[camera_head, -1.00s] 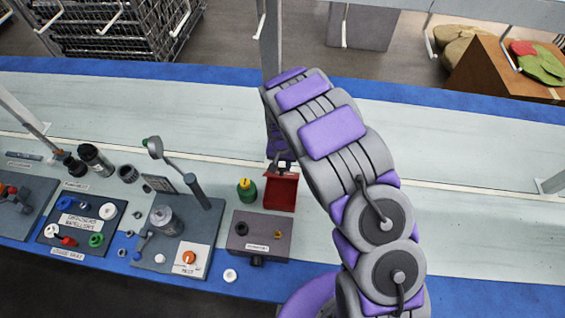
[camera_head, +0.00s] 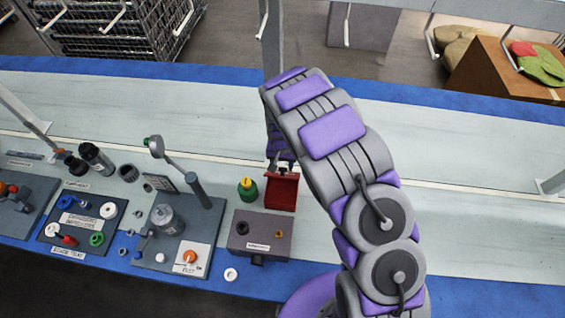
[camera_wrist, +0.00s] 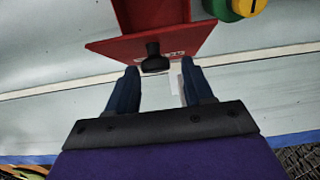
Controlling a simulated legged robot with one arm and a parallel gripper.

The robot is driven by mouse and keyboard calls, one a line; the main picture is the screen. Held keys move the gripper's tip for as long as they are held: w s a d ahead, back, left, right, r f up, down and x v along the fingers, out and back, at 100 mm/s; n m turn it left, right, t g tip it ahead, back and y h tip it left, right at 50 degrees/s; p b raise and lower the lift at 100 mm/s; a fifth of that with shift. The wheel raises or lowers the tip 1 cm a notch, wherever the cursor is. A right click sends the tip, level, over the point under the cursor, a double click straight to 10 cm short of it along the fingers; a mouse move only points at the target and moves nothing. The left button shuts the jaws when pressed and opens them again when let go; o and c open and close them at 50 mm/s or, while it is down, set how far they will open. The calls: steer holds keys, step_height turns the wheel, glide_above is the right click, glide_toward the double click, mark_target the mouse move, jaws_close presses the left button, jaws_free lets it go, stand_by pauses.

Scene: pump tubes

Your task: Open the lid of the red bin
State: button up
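A black knob (camera_wrist: 154,58) sticks out from this panel. My gripper (camera_wrist: 160,70) is open. Its two dark blue fingers point at the panel, with the knob between and slightly beyond the tips, apart from both. In the head view my gripper (camera_head: 281,165) is at the bin's far edge, mostly hidden by my arm.
The green container (camera_head: 247,189) stands close left of the bin. A grey box (camera_head: 260,236) is in front of it, and a grey station with a lamp-like arm (camera_head: 190,180) stands further left. The table right of my arm is clear.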

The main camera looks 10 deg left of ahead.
steer(key=shift+o, duration=0.4)
steer(key=shift+w, duration=0.1)
steer(key=shift+d+r, duration=0.1)
steer(key=shift+r, duration=0.35)
step_height(320, 180, up, 16)
steer(key=p, duration=0.3)
steer(key=shift+r, duration=0.15)
steer(key=shift+w, duration=0.1)
